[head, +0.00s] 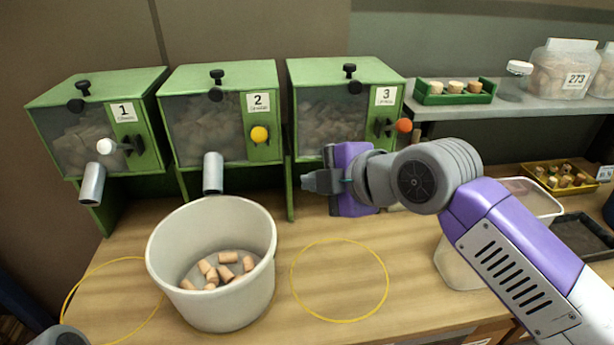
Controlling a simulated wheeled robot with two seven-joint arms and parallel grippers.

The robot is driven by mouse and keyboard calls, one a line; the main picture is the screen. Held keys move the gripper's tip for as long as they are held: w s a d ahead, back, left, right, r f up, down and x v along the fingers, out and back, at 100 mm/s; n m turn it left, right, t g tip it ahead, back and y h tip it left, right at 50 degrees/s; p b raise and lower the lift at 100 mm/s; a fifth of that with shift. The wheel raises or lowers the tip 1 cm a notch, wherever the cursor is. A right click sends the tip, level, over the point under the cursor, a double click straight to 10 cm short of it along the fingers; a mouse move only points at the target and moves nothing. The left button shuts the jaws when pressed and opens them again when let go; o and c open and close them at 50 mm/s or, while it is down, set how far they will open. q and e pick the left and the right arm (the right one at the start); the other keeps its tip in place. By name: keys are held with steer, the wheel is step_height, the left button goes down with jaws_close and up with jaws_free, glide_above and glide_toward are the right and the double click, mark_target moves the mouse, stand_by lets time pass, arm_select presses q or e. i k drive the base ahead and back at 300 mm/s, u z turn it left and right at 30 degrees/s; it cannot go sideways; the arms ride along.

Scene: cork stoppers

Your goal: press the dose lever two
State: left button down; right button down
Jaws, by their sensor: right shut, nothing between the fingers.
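Three green dispensers with dark clear fronts stand in a row at the back. Dispenser 2 (205,125) is in the middle. Its dose lever has a yellow knob (259,134) on the right of its front, under the label 2. Its metal spout (213,174) points down above the back of a white bucket (162,262), which has several corks (228,257) at the bottom. My right gripper (308,181) is shut and empty, in front of dispenser 3 (330,115), to the right of and below the yellow knob and apart from it. My left gripper does not show.
Dispenser 1 (75,145) has a white knob (106,146); dispenser 3 has an orange knob (404,125). Yellow rings (292,275) mark the wooden table. A clear bin (450,270) stands behind my right arm. A shelf (560,106) at right holds jars and a green cork tray (428,98).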

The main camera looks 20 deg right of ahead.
mark_target(259, 134)
steer(key=k, duration=1)
